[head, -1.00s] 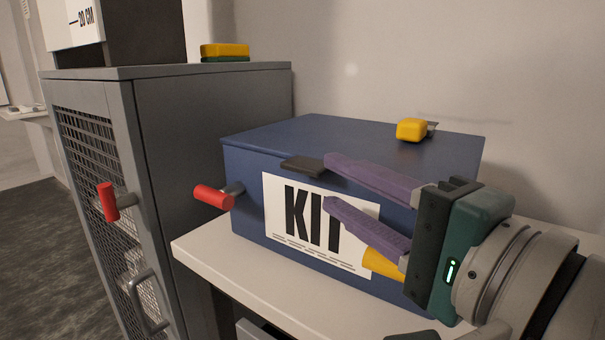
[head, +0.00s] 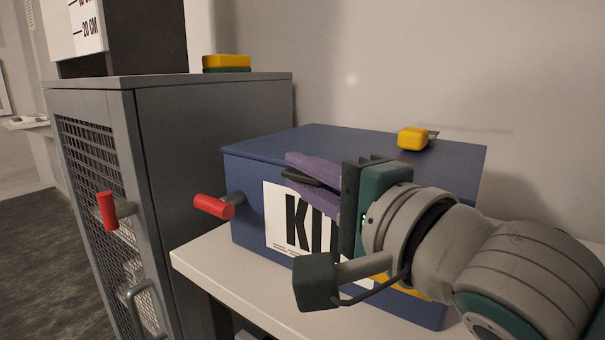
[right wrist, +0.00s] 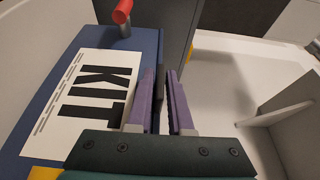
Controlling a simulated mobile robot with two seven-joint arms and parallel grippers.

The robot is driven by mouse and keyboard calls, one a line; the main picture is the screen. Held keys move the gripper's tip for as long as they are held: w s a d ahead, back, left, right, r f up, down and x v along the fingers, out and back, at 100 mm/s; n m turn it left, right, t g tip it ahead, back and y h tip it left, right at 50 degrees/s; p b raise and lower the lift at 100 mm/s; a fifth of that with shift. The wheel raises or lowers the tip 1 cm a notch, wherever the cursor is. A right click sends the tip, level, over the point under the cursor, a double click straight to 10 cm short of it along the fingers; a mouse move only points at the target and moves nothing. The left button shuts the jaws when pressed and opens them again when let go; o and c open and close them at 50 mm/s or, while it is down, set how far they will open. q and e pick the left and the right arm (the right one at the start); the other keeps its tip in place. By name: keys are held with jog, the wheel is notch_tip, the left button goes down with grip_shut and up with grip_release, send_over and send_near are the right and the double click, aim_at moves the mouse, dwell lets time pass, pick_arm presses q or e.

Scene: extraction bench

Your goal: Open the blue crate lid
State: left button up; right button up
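The blue crate (head: 245,190) stands on a white table with a KIT label (head: 278,215) on its front. Its lid (head: 340,142) lies flat and looks closed. A dark tab (head: 297,179) sticks out from the lid's front edge. My right gripper (head: 300,176) has its purple fingers above and below this tab, close together on it. In the right wrist view the dark tab (right wrist: 160,82) sits between the two fingers (right wrist: 161,95). The gripper and wrist hide the right part of the label and crate front. My left gripper is not in view.
A yellow block (head: 412,139) lies on the lid toward the back right. A red-ended handle (head: 214,207) juts out at the crate's left. A grey mesh cabinet (head: 210,130) stands left, with a yellow-and-green block (head: 227,63) on top. The white table's front left corner (head: 200,255) is bare.

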grip_shut()
dwell(1.0)
